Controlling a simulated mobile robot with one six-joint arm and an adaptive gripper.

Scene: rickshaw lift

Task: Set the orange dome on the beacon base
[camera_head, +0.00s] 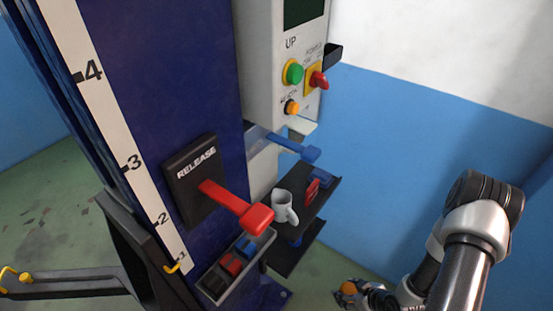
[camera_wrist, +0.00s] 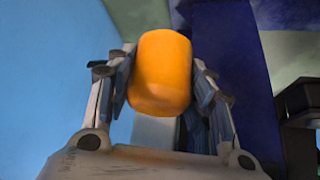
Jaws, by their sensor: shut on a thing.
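The orange dome (camera_wrist: 161,72) is held between the two fingers of my gripper (camera_wrist: 163,90) in the wrist view. The fingers press on its left and right sides, and its rounded near end faces the camera. In the head view the dome (camera_head: 348,287) shows small at the bottom, right of centre, in my gripper (camera_head: 358,292), low and apart from the lift column. The gripper is partly cut off by the lower edge there. I cannot make out the beacon base in either view.
A blue lift column (camera_head: 150,100) carries a red release lever (camera_head: 238,203) that sticks out. A grey control box (camera_head: 268,60) with buttons stands beside it. A tray (camera_head: 218,290) and a dark shelf (camera_head: 318,205) with a mug (camera_head: 285,207) lie below. Open floor lies between shelf and arm.

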